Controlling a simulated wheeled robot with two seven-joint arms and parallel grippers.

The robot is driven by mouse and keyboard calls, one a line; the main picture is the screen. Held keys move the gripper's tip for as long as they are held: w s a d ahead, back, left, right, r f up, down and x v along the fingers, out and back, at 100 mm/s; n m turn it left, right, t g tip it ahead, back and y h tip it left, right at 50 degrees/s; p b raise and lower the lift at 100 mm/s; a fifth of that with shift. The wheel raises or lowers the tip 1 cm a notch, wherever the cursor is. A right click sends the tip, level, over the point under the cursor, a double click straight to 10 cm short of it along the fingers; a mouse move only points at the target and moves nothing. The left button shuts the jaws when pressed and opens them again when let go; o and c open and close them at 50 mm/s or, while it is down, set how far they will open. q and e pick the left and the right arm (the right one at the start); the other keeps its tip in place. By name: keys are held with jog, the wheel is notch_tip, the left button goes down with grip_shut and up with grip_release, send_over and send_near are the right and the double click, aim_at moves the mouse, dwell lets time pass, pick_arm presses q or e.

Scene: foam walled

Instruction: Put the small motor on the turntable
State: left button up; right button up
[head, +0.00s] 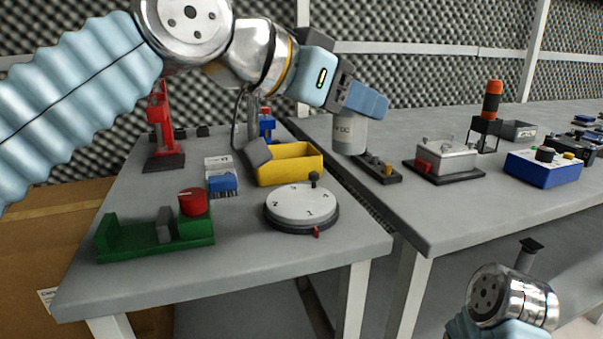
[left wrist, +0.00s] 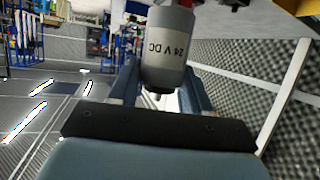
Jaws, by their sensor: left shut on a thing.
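The small motor (head: 350,134) is a light grey cylinder marked "DC". My left gripper (head: 362,100) is shut on it and holds it in the air, above and to the right of the turntable in the picture. In the left wrist view the motor (left wrist: 168,62), marked "24 V DC", sits between the two fingers of the left gripper (left wrist: 162,88). The turntable (head: 290,205) is a round white numbered disc on a dark base, with a small black knob and a red pointer. Its top carries no motor. My right arm shows at the lower right, but its gripper cannot be made out.
A yellow bin (head: 290,170) stands behind the turntable, with blue and white blocks (head: 221,182) to its left. A green fixture with a red knob (head: 194,202) is at front left. A metal box fixture (head: 447,160) and blue control box (head: 542,169) stand on the right table.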

pick_arm(q)
jog(key=w+a+f+b, duration=0.1)
jog(key=w+a+f, duration=0.1)
jog(key=w+a+f+b, duration=0.1)
jog(key=w+a+f, duration=0.1)
jog(key=f, duration=0.1)
jog(key=w+a+f+b, duration=0.1)
jog(key=w+f, duration=0.1)
jog(key=shift+a+f, duration=0.2)
jog(key=shift+a, duration=0.2)
notch_tip(320, 180, down, 3)
jog(key=shift+w+f+b, duration=0.1)
jog(key=shift+f+b, duration=0.05)
jog(key=shift+b, duration=0.55)
jog(key=shift+f, duration=0.15)
jog(key=o, duration=1.3)
